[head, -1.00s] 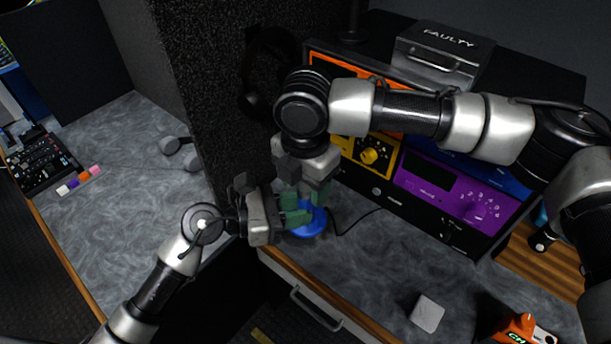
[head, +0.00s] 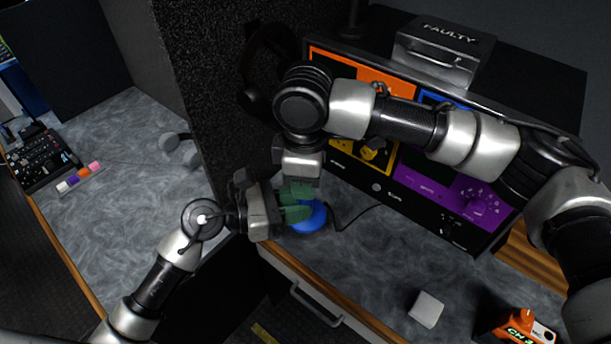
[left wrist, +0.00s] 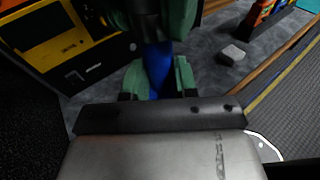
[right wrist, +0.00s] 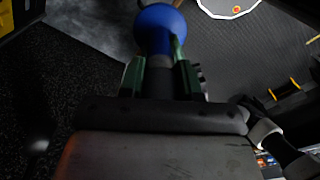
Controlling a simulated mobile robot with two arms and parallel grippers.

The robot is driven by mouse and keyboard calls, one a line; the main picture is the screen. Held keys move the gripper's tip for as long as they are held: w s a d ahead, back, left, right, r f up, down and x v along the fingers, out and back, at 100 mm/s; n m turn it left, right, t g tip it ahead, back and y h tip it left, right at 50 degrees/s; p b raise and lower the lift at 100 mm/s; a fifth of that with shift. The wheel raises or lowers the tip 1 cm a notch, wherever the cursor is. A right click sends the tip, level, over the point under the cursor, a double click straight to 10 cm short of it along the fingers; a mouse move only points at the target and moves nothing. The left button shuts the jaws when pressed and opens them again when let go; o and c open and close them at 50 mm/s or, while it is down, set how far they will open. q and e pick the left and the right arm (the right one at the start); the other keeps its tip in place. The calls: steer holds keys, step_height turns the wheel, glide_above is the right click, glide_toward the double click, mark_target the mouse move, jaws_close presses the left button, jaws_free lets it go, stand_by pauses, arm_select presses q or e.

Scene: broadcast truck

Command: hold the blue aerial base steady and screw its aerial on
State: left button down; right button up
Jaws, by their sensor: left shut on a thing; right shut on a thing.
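I cannot tell how far the aerial is seated.
The rack with coloured units (head: 440,190) stands close behind the grippers, with a grey "FAULTY" box (head: 443,50) on top. A black cable (head: 355,218) runs near the base. A pale block (head: 426,309) and an orange device (head: 520,326) lie to the right on the counter.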

steer(key=m, duration=0.6)
steer(key=o, duration=1)
steer(key=shift+r, duration=2.3)
steer(key=shift+c, duration=0.4)
